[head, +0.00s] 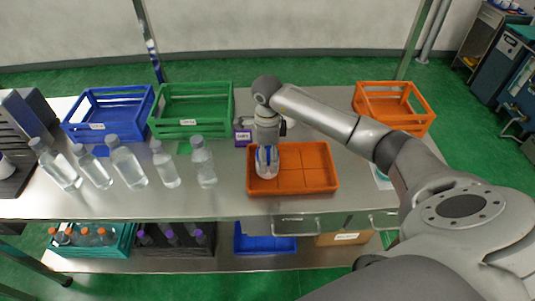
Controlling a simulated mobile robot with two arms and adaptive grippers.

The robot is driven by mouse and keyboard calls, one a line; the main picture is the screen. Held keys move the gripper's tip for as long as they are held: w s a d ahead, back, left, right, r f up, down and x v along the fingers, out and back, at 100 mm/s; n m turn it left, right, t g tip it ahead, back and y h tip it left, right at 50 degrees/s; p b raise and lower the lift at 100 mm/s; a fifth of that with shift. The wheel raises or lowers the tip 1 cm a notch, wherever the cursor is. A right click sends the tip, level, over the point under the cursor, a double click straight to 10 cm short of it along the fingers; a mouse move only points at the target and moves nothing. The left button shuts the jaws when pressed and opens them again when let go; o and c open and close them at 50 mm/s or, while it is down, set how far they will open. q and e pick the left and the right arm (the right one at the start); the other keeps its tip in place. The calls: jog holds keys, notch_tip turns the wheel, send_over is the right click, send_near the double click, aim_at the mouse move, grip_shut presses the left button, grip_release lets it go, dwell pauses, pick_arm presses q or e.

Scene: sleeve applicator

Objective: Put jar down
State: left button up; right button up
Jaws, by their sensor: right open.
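A clear jar (267,168) stands upright in the left part of the orange tray (312,187) on the steel table. My right gripper (266,152) is directly above the jar, pointing down, with its fingers around or close to the jar's top. The gripper is open. The jar's top is partly hidden by the gripper, and I cannot tell whether the fingers touch it. My left gripper is not in view.
Several clear bottles (126,165) stand on the table to the left. Blue (110,127), green (191,122) and orange (405,117) crates stand along the back edge. Bare steel (225,204) shows left of the tray.

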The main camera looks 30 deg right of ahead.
jog(key=shift+w+r, duration=0.1)
jog(key=shift+r, duration=0.25)
notch_tip(320, 180, up, 12)
jog(key=b, duration=0.3)
jog(key=shift+f, duration=0.25)
dwell(1.2)
